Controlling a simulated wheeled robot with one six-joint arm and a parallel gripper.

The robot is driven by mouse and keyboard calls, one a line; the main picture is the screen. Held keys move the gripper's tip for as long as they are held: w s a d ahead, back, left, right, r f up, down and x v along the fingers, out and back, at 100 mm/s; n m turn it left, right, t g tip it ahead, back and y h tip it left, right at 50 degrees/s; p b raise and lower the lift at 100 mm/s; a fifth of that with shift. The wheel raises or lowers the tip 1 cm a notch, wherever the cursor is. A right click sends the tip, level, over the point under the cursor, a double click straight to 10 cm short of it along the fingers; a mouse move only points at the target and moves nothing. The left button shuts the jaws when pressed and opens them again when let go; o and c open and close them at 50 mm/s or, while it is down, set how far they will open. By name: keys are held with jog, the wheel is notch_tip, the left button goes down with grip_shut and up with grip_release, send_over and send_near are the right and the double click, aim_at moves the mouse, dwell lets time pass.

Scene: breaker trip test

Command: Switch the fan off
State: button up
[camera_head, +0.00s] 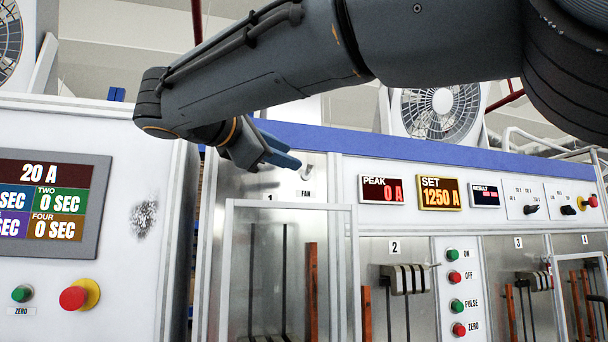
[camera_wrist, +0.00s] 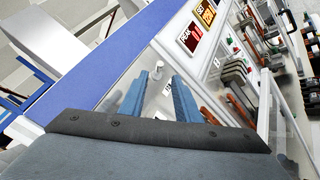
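The fan switch (camera_head: 306,172) is a small pale switch on the grey metal panel, just above the FAN label (camera_head: 305,193). In the wrist view the switch (camera_wrist: 158,68) shows just beyond and between my fingertips. My gripper (camera_head: 288,162) has blue fingers and is at the left of the switch in the head view. In the wrist view my gripper (camera_wrist: 158,79) is open, with a clear gap and nothing held. I cannot tell the switch's position or whether the fingers touch it. A white fan (camera_head: 440,112) stands behind the cabinet.
A clear-fronted guard frame (camera_head: 290,207) stands below the switch. PEAK (camera_head: 382,190) and SET (camera_head: 439,193) displays are to the right. A blue ledge (camera_head: 400,146) runs along the cabinet top. A left cabinet has a red stop button (camera_head: 74,298).

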aim_at(309, 169)
jog(key=p+x, duration=0.2)
jog(key=x, duration=0.6)
jog(key=shift+p, duration=0.4)
jog(key=shift+c, duration=0.2)
grip_shut()
